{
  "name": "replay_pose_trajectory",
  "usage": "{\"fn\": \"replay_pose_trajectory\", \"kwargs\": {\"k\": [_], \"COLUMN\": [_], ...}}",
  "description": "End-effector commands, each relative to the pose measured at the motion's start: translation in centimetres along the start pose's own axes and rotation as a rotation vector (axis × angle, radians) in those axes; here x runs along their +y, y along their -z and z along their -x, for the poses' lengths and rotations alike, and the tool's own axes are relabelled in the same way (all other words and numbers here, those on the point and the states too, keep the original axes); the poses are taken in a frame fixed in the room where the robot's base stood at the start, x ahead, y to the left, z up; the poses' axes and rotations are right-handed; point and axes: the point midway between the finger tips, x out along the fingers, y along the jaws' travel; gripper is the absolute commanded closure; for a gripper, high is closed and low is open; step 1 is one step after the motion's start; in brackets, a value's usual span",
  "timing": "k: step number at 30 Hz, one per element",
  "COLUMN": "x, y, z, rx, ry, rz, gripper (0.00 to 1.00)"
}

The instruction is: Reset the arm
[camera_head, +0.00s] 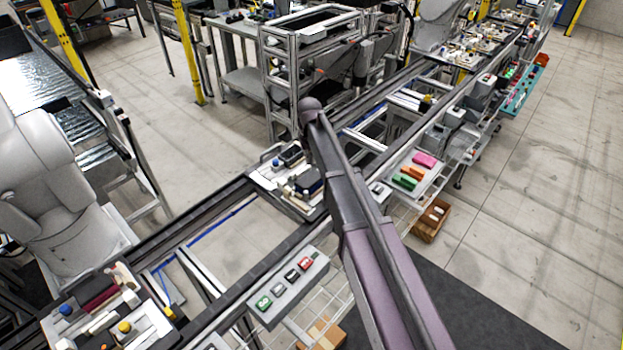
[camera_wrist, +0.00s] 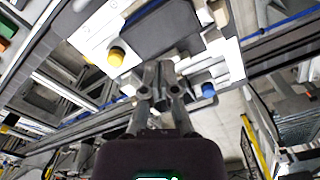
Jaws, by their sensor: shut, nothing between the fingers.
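My arm (camera_head: 375,235) rises from the bottom of the head view to a joint above the conveyor, then bends down over a pallet fixture (camera_head: 262,176). My gripper is hidden or not clearly visible there. In the wrist view my gripper (camera_wrist: 157,72) is shut and empty, its fingers close together. The fingers appear in front of the white pallet fixture (camera_wrist: 92,38), with a yellow knob (camera_wrist: 116,56) to their left and a blue knob (camera_wrist: 208,90) to their right. A dark block (camera_wrist: 165,30) lies beyond the fingertips. I cannot tell whether they touch anything.
Conveyor rails (camera_head: 225,205) run diagonally. A button box (camera_head: 289,286) and a tray with coloured parts (camera_head: 428,186) sit along the near side. Another loaded pallet (camera_head: 150,325) is at lower left, by a white robot arm (camera_head: 65,215). Open floor (camera_head: 540,200) lies right.

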Motion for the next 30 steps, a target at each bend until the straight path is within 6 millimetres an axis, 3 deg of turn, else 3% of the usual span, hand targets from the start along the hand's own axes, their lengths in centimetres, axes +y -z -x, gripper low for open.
{"fn": "replay_pose_trajectory", "kwargs": {"k": [5,11,14,21,30], "x": [0.3,2.4,4.0,8.0,10.8], "y": [-0.6,-4.3,-7.6,-17.3,-28.6], "z": [-0.1,-0.7,-1.2,-2.6,-4.1], "rx": [0.0,0.0,0.0,0.0,-0.001], "ry": [0.0,0.0,0.0,-0.001,-0.001], "rz": [-0.005,-0.046,-0.083,-0.195,-0.329], "gripper": [1.0,1.0,1.0,1.0,1.0]}}
